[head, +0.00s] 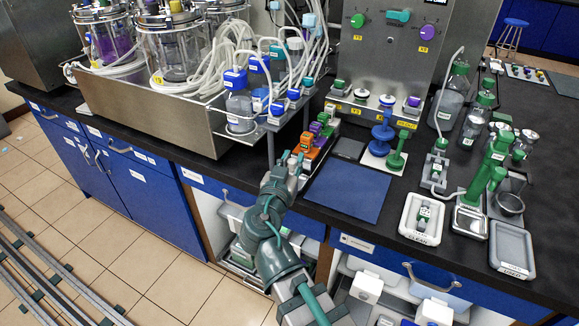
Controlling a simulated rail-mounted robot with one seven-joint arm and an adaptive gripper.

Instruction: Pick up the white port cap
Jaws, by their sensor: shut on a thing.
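My gripper (292,166) is at the front edge of the black bench, at the left end of a small rack (313,155) of coloured parts. Its fingers are closed on a small pale thing that looks like the white port cap. The fingers hide most of it, and its shape is too small to make out. I cannot tell whether it still touches the rack. Orange, purple and green parts stand in the rack, just right of and behind the fingertips.
A blue mat (346,190) lies right of my gripper. Blue and green stands (383,138) are behind it. A steel tub (150,113) with glass vessels and tubing rises at left. White trays (423,218), bottles (476,120) and a scale (470,221) fill the right side.

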